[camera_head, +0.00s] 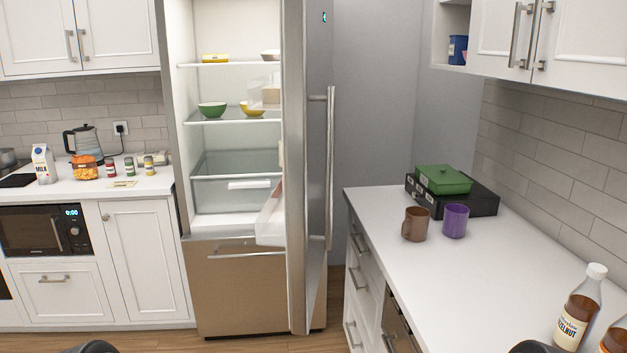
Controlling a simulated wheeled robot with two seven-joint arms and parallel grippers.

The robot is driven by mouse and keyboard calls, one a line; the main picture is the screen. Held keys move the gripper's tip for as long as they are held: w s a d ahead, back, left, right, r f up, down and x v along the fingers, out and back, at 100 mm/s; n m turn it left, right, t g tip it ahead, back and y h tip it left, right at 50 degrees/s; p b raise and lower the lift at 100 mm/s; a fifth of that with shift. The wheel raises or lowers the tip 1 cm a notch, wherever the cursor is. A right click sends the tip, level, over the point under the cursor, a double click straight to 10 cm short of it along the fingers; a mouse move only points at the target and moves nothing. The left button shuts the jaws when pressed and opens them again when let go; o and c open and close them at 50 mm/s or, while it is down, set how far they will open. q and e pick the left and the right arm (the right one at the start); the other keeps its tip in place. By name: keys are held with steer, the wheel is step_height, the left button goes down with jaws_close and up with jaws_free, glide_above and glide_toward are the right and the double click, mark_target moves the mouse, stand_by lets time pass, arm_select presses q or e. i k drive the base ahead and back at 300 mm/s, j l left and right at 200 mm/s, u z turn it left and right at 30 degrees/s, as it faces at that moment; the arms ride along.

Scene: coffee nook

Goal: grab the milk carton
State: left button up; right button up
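The milk carton (43,165) is white with blue lettering and a gabled top. It stands upright on the left white counter (150,184), near the wall, left of the kettle and above the microwave. Neither of my grippers shows. Only dark rounded parts of my own body reach into the bottom edge of the picture, far from the carton.
A kettle (83,141), an orange-filled jar (84,167) and several small spice jars (129,166) stand right of the carton. The fridge door (311,190) stands open between the counters. Mugs (455,220) and syrup bottles (578,310) stand on the right counter (470,275). Floor (235,345) shows in front.

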mark_target(42, 157)
steer(key=u, duration=1.8)
steer(key=i+u, duration=0.1)
steer(key=i+l+z, duration=0.1)
steer(key=i+z, duration=0.65)
steer(key=i, duration=0.2)
steer(key=i+j+z, duration=0.2)
steer(key=i+z, duration=0.15)
steer(key=i+u, duration=0.3)
steer(key=i, duration=0.35)
steer(key=i+l+u, duration=0.25)
steer(key=i, duration=0.35)
steer(key=i+j+u, duration=0.2)
steer(key=i+u, duration=0.2)
steer(key=i+j+u, duration=0.15)
steer(key=i+u, duration=0.55)
steer(key=u, duration=0.15)
steer(key=i+l+u, duration=0.15)
steer(key=i+u, duration=0.25)
